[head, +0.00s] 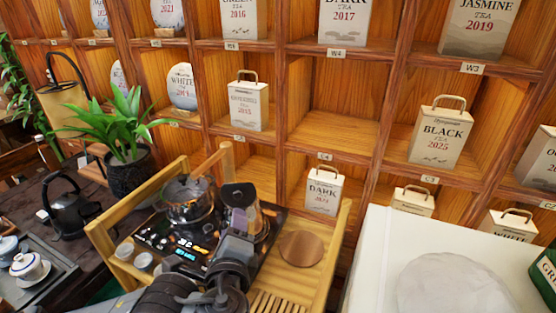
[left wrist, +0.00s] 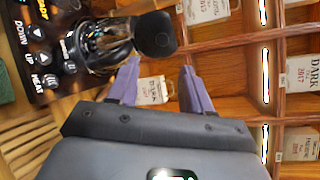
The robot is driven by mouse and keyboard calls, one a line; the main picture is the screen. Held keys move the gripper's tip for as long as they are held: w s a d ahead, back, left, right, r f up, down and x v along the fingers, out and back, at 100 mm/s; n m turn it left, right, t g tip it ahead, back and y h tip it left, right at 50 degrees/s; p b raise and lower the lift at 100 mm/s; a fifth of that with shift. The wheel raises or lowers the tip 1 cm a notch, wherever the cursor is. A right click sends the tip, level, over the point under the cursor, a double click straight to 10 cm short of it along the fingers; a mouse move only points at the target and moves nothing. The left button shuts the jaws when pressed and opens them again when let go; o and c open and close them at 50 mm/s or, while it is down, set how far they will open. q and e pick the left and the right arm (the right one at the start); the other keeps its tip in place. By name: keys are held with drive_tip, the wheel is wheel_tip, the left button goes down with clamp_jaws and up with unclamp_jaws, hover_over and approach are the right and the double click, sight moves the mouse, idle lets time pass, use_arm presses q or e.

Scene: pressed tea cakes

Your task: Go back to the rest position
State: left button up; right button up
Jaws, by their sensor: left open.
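My left gripper (head: 244,222) reaches in from the bottom of the head view, over the wooden tea cart (head: 336,240). In the left wrist view its two purple fingers (left wrist: 160,75) stand apart with nothing between them touching. A DARK tea bag (head: 323,190) stands in a low shelf compartment beyond the gripper; it shows in the gap between the fingers in the left wrist view (left wrist: 152,91). A glass pitcher with a dark lid (head: 238,196) is just behind the gripper, partly hidden by it. My right gripper is not in view.
A glass kettle (head: 188,200) sits on the black control panel (head: 160,240). A round brown coaster (head: 301,248) lies bare on the cart. A potted plant (head: 128,170) stands left. A white surface (head: 372,270) with a pale round disc (head: 455,286) is at right. Shelves with tea packages fill the back.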

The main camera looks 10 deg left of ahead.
use_arm(q)
drive_tip(key=s+d+f+n+g+h+p, duration=0.1)
drive_tip(key=s+d+f+g+h+p, duration=0.2)
drive_tip(key=s+f, duration=0.55)
drive_tip(key=s+d+f+n+g+p, duration=0.1)
drive_tip(key=s+d+f+g+p, duration=0.3)
drive_tip(key=f, duration=0.7)
drive_tip(key=s+a+f+n+g+h+p, duration=0.1)
drive_tip(key=s+a+f+n+g, duration=0.25)
drive_tip(key=s+n, duration=0.35)
drive_tip(key=s+a+f+n+g+h+p, duration=0.1)
drive_tip(key=s+a+f+n+g, duration=0.25)
drive_tip(key=s, duration=0.55)
drive_tip(key=w+a+r+n+t+p, duration=0.1)
drive_tip(key=a+r+n+p, duration=0.1)
drive_tip(key=r+p, duration=1.7)
drive_tip(key=w+a+r+n+t+p, duration=0.1)
drive_tip(key=a+r+n+p, duration=0.1)
drive_tip(key=r+p, duration=1.6)
wheel_tip(320, 180, up, 4)
drive_tip(key=shift+w+a+f+n+p, duration=0.25)
drive_tip(key=shift+n+p, duration=0.15)
drive_tip(key=shift+n, duration=0.45)
